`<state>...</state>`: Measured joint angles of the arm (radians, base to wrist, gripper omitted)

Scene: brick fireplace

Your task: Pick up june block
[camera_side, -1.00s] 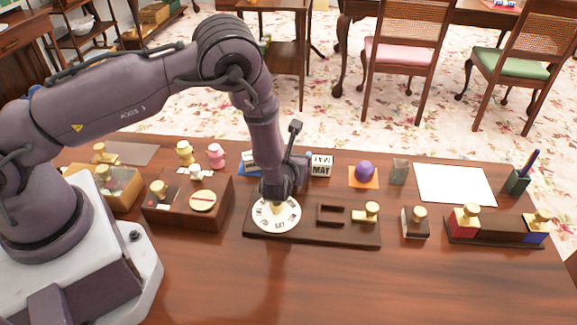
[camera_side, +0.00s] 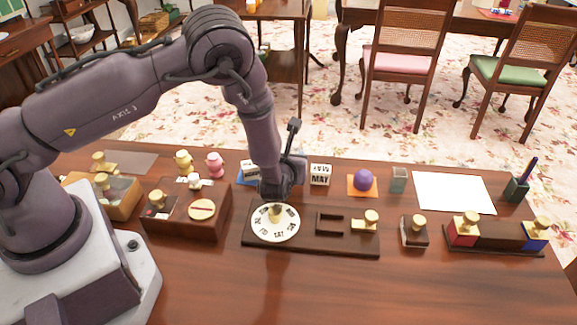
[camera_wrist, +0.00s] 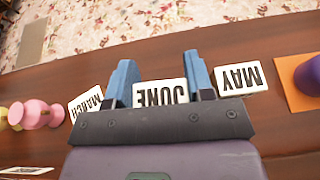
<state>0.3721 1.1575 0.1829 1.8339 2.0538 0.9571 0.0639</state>
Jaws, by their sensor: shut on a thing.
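The june block (camera_wrist: 160,93) is a white block with black "JUNE" lettering, seen in the wrist view. My gripper (camera_wrist: 160,78) has its blue fingers on either side of the block and is shut on it. In the side view my gripper (camera_side: 279,190) is low at the back of the desk, just behind the round white dial (camera_side: 274,236). The june block is hidden there behind my gripper. I cannot tell whether it is clear of the desk.
The may block (camera_wrist: 239,77) and march block (camera_wrist: 87,103) stand close on either side. A purple ball (camera_side: 363,180) on an orange mat, a pink figure (camera_side: 214,163) and a yellow figure (camera_side: 183,160) are nearby. The desk's front is clear.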

